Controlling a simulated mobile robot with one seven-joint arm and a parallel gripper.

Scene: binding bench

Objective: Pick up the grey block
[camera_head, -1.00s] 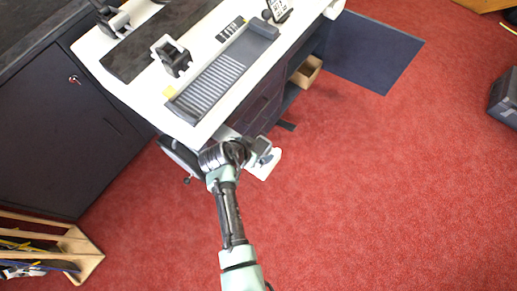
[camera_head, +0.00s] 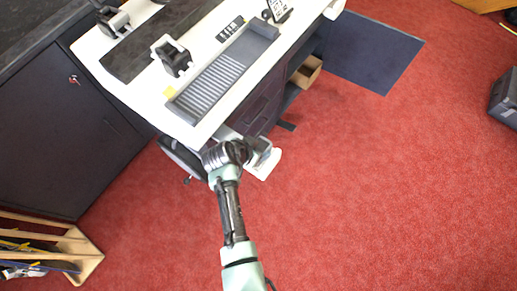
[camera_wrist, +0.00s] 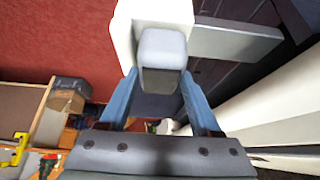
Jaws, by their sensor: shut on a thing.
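The grey block (camera_wrist: 162,50) is light grey with rounded edges and a darker end face. In the wrist view it sits between the tips of my gripper (camera_wrist: 160,78), whose two blue-grey fingers close in on its sides. My gripper is shut on the block. A white support (camera_wrist: 122,28) lies just beyond the block; whether they touch I cannot tell. In the head view my gripper (camera_head: 257,152) is over the white support (camera_head: 266,169) beside the bench's front, and my wrist hides part of this spot.
The white bench top (camera_head: 196,134) carries a grey ribbed tray (camera_head: 212,88) and black holders. A wooden rack (camera_head: 78,248) stands at lower left.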

